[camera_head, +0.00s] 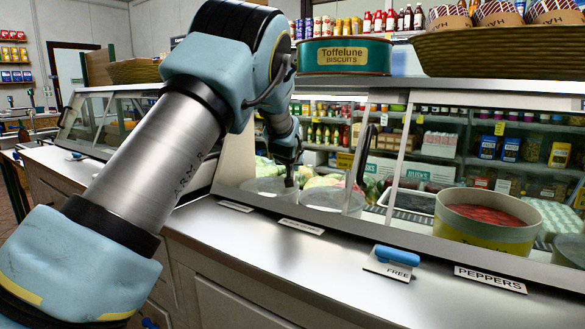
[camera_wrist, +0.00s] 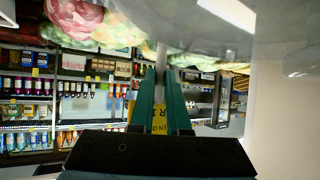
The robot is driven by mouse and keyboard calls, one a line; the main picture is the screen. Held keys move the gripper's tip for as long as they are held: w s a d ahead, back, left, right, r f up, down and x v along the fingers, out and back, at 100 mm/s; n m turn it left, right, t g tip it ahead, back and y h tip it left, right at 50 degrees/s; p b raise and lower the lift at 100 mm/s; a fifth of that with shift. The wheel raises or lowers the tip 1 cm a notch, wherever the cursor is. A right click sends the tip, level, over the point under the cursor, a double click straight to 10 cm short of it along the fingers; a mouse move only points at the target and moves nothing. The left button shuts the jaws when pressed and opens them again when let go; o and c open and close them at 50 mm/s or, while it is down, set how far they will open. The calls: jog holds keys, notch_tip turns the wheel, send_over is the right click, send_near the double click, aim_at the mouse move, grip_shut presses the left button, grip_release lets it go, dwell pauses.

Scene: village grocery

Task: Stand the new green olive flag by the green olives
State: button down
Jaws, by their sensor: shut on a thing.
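My gripper (camera_head: 290,181) is inside the glass counter case, by the rims of two pale tubs, one at left (camera_head: 262,187) and one at right (camera_head: 326,201). In the wrist view my gripper (camera_wrist: 161,75) is shut on a thin white stem. A yellow card with partly hidden dark lettering (camera_wrist: 132,112) shows behind the fingers; I take it for the olive flag. The flag cannot be made out in the head view. I cannot tell which tub holds green olives. White labels lie on the counter in front of them (camera_head: 236,206) (camera_head: 301,227), too small to read.
A larger tub with red contents (camera_head: 485,215) stands at the right behind a PEPPERS label (camera_head: 490,279). Glass panes and a frame post (camera_head: 395,165) edge the case. A Toffelune biscuit tin (camera_head: 345,56) stands on top.

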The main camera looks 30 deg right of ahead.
jog(key=shift+f, duration=0.2)
jog(key=c, duration=0.8)
grip_release()
jog(key=shift+c, duration=0.6)
jog(key=shift+s+a+b, duration=0.7)
jog(key=shift+s+a, duration=0.1)
jog(key=shift+s, duration=0.35)
jog(key=shift+s+r, duration=0.1)
